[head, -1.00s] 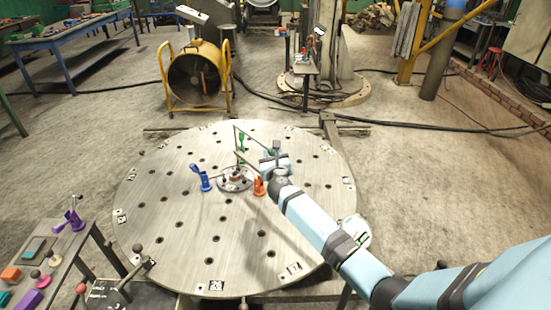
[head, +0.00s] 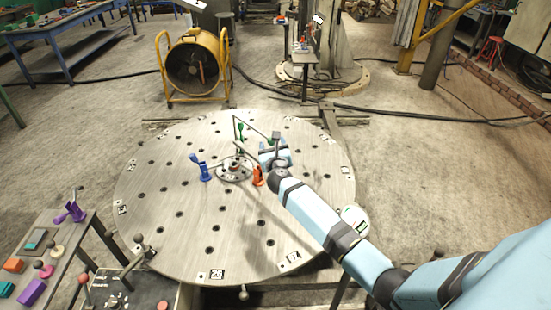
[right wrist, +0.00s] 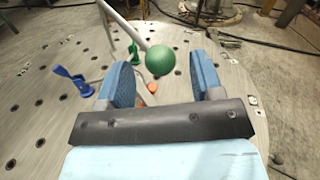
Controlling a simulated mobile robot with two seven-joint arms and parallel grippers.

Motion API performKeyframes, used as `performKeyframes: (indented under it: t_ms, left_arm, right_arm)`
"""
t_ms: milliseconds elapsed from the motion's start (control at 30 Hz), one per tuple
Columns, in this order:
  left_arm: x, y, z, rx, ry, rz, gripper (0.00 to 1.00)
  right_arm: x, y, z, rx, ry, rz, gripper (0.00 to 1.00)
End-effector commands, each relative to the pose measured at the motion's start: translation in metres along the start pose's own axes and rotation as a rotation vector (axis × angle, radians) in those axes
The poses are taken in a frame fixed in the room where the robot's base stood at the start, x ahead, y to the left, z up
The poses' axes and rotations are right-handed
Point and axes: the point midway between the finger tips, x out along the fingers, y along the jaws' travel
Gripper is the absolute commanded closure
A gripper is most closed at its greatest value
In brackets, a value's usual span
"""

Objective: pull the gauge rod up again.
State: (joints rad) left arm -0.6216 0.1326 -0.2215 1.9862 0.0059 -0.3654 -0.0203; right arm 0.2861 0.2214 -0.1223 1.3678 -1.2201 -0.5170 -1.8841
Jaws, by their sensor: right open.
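What I take for the gauge rod is a thin grey rod (right wrist: 123,25) with a green ball (right wrist: 160,60) at its near end, in the right wrist view. In the head view, thin rods (head: 252,128) rise over the middle of the round table (head: 165,235). My right gripper (right wrist: 161,74) is open, its two blue fingers on either side of the ball in the picture. I see no finger touching it; how deep it sits between them I cannot tell. In the head view the arm partly hides this spot. My left gripper is not in view.
Around the table's central hub (head: 235,170) stand a blue clamp (head: 202,167), an orange clamp (head: 258,175) and a green clamp (head: 240,132). A side bench (head: 60,255) with small parts is at the lower left.

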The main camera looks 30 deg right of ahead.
Motion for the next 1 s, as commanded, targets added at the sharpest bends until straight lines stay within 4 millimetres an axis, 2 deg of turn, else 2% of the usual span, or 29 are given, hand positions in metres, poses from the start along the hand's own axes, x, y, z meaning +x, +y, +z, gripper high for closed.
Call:
performKeyframes:
  t_ms: [300,500,700,1000]
  left_arm:
    - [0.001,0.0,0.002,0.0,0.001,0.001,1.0]
    - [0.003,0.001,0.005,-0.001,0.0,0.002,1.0]
    - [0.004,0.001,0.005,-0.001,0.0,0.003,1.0]
    - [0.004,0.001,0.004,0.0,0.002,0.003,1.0]
  right_arm:
    - [-0.073,0.0,-0.001,0.001,0.001,0.002,0.4]
    - [-0.108,0.0,0.0,0.0,-0.001,0.002,0.4]
    - [-0.123,0.0,0.001,0.001,-0.002,0.0,0.4]
    - [-0.124,0.0,0.001,0.0,-0.001,0.0,0.4]
